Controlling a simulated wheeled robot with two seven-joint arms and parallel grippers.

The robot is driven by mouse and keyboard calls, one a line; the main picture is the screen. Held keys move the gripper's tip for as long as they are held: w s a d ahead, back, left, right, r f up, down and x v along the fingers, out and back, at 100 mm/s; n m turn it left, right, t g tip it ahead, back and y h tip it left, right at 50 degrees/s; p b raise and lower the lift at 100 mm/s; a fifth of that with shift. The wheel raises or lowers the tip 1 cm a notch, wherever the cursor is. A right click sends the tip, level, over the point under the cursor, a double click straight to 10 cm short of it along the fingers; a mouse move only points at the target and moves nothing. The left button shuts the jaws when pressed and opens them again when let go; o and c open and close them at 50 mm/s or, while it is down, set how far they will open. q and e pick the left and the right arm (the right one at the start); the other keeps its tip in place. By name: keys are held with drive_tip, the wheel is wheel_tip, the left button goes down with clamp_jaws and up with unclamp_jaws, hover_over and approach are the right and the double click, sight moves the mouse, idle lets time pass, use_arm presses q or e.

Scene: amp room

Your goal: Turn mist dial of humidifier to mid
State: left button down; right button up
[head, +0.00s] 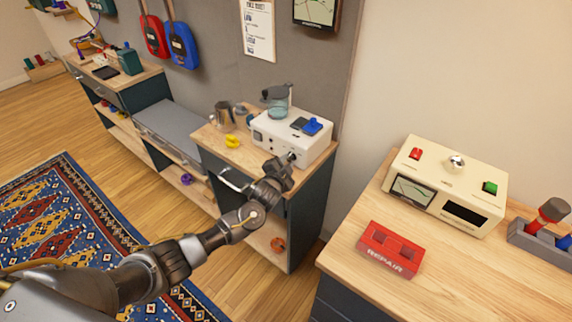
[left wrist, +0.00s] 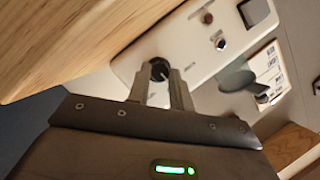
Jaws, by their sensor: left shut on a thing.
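The humidifier appears to be the white box (head: 282,133) on the wooden cabinet by the wall, tilted in the left wrist view (left wrist: 205,48). A black round dial (left wrist: 158,68) sits on its white front panel. My left gripper (head: 287,161) reaches the front of the box from the left. In the left wrist view its two fingers (left wrist: 160,88) are shut on the dial, one on each side. The dial's scale marks cannot be made out, and in the head view the gripper hides the dial. My right gripper is not in view.
A metal jug (head: 223,117) and a yellow object (head: 233,142) stand left of the box. At right, a wooden table holds a cream device (head: 447,183) and a red REPAIR box (head: 390,250). A patterned rug (head: 70,225) lies on the floor at left.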

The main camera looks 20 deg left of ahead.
use_arm(q)
drive_tip(key=shift+m, duration=0.4)
drive_tip(key=c, duration=1.3)
unclamp_jaws()
drive_tip(key=shift+o, duration=0.2)
drive_tip(key=v, duration=1)
drive_tip(key=shift+s+b, duration=0.45)
